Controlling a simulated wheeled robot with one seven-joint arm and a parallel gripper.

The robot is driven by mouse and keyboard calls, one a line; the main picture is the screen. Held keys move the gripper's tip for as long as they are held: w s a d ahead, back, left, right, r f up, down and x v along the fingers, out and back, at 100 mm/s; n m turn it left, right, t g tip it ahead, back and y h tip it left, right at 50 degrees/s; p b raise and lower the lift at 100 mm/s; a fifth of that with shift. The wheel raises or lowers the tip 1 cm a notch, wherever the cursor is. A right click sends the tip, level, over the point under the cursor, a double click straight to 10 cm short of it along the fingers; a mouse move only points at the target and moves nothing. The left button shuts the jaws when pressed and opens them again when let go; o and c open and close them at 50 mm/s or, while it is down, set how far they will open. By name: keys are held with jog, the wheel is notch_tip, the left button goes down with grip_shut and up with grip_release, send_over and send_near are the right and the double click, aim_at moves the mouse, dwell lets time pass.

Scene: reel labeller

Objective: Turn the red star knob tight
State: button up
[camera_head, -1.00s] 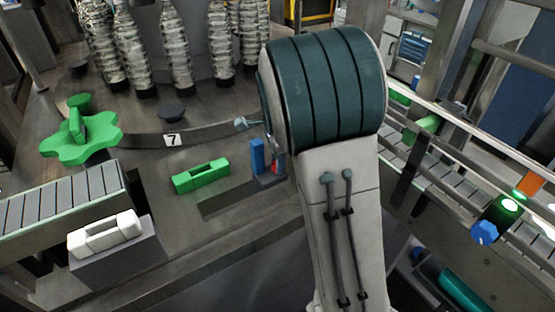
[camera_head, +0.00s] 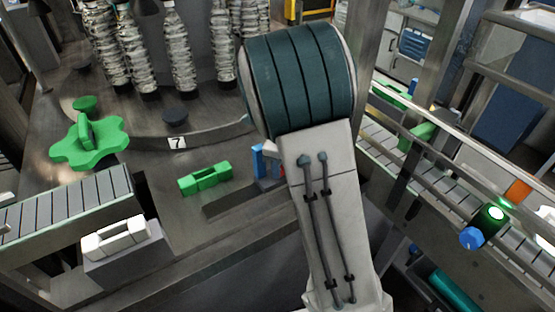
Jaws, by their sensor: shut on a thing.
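I cannot make out the red star knob; my arm (camera_head: 325,215) covers the middle of the view. A small pale and reddish bit (camera_head: 271,147) shows at the arm's left edge, beside a blue upright block (camera_head: 257,161). It is too small to tell what it is. My gripper is hidden behind the arm, so its hold does not show.
A green star-shaped piece (camera_head: 88,150) stands at the left on the deck. A green handle (camera_head: 205,178) and a white handle (camera_head: 114,236) are nearer. A conveyor (camera_head: 470,185) with a blue knob (camera_head: 472,238) runs along the right.

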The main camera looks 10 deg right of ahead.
jog(key=shift+m+p, duration=0.65)
jog(key=shift+m, duration=0.35)
jog(key=o, duration=1)
jog(key=shift+s, duration=0.1)
jog(key=shift+r, duration=0.1)
notch_tip(320, 180, up, 14)
jog(key=shift+f+b, duration=0.15)
jog(key=shift+b, duration=0.8)
